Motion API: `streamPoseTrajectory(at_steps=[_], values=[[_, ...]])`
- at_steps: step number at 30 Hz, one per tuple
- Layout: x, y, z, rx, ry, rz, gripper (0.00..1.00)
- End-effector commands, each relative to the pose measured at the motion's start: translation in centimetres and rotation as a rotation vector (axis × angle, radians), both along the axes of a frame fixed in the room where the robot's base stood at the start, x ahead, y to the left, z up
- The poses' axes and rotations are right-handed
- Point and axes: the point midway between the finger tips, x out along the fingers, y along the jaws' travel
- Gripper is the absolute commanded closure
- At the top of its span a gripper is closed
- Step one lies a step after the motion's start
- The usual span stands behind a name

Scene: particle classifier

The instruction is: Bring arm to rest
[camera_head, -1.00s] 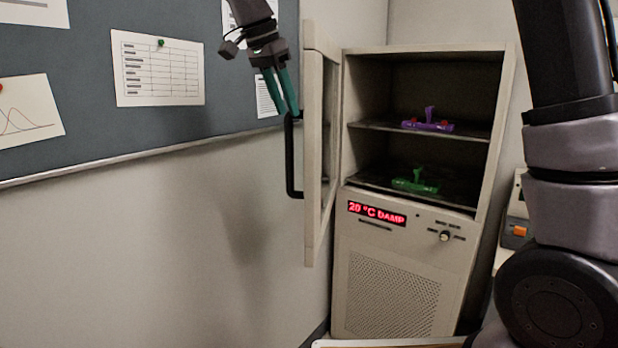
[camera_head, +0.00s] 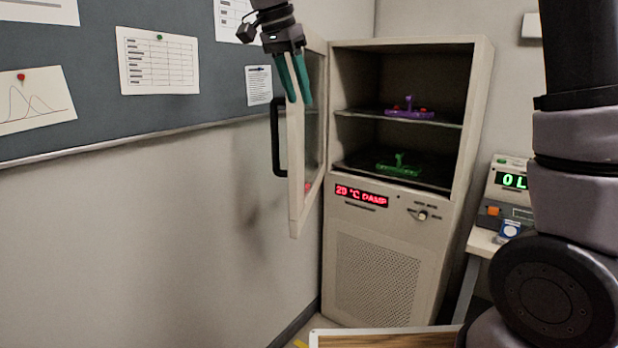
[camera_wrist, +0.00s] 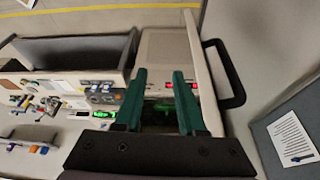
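My gripper (camera_head: 298,80) hangs at the upper middle of the head view, with two teal fingers pointing down. It is in front of the open cabinet door (camera_head: 298,200), to the right of the black door handle (camera_head: 277,138). The wrist view shows the fingers (camera_wrist: 158,85) apart with nothing held between them. The handle also shows at the right in the wrist view (camera_wrist: 236,75). I cannot tell whether the gripper touches the door.
The cabinet (camera_head: 385,270) stands open, with a purple item (camera_head: 410,111) on its upper shelf and a green item (camera_head: 398,168) below. A device with a green display (camera_head: 511,181) stands at right. A pinboard (camera_head: 110,110) hangs on the left wall.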

Motion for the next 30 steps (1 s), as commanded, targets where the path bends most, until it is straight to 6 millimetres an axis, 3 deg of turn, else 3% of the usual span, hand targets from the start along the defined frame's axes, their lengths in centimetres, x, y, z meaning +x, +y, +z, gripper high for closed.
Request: streamPoseTrajectory(at_steps=[8,14,21,25,30], values=[[-0.5,-5.0,0.5,0.026,0.025,0.070,0.60],[-1.8,-10.5,0.7,0.076,0.035,0.154,0.60],[-5.6,-19.2,-0.1,0.186,-0.035,0.295,0.60],[-8.0,-22.9,-1.1,0.232,-0.126,0.360,0.60],[-10.4,-25.9,-2.4,0.253,-0.252,0.417,0.60]])
